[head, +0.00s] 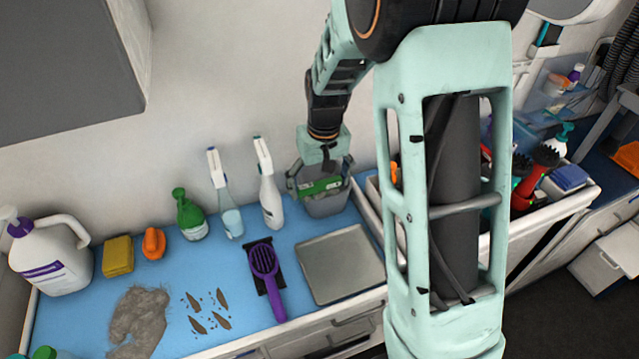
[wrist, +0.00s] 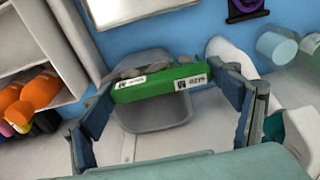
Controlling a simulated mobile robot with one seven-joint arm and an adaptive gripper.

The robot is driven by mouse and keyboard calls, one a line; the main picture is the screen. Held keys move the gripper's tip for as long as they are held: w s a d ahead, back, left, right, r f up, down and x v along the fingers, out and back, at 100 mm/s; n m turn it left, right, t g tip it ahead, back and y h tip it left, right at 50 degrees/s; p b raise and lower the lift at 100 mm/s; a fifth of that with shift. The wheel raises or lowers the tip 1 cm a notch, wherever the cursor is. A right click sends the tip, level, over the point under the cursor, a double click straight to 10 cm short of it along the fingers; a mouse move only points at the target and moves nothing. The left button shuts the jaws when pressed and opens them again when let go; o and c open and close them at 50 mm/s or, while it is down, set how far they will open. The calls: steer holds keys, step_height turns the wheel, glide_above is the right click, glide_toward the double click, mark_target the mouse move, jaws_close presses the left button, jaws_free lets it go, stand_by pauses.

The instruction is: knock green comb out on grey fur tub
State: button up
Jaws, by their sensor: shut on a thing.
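The green comb (head: 320,186) is held between the fingers of my gripper (head: 318,180). In the wrist view the comb (wrist: 150,91) spans the gap between the two dark fingers, with white labels on its side. The grey fur tub (head: 328,206) stands on the blue counter by the back wall, below my gripper. In the wrist view the tub (wrist: 152,119) lies behind the comb, which crosses over its opening. Some grey-brown fur shows just past the comb. I cannot tell whether the comb touches the tub's rim.
White spray bottles (head: 270,197) stand close left of the tub. A metal tray (head: 340,264) and a purple brush (head: 264,266) lie in front. A fur clump (head: 138,322) lies at front left. A crowded white bin (head: 560,205) is at right.

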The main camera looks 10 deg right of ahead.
steer(key=shift+f+b, duration=0.3)
steer(key=shift+f, duration=0.15)
stand_by(0.7)
steer(key=shift+r, duration=0.15)
steer(key=shift+r+p, duration=0.7)
steer(key=shift+r, duration=0.25)
steer(key=shift+f+b, duration=0.85)
steer(key=shift+f, duration=0.2)
stand_by(0.8)
steer(key=shift+r, duration=0.1)
steer(key=shift+r+p, duration=2.05)
steer(key=shift+r, duration=0.9)
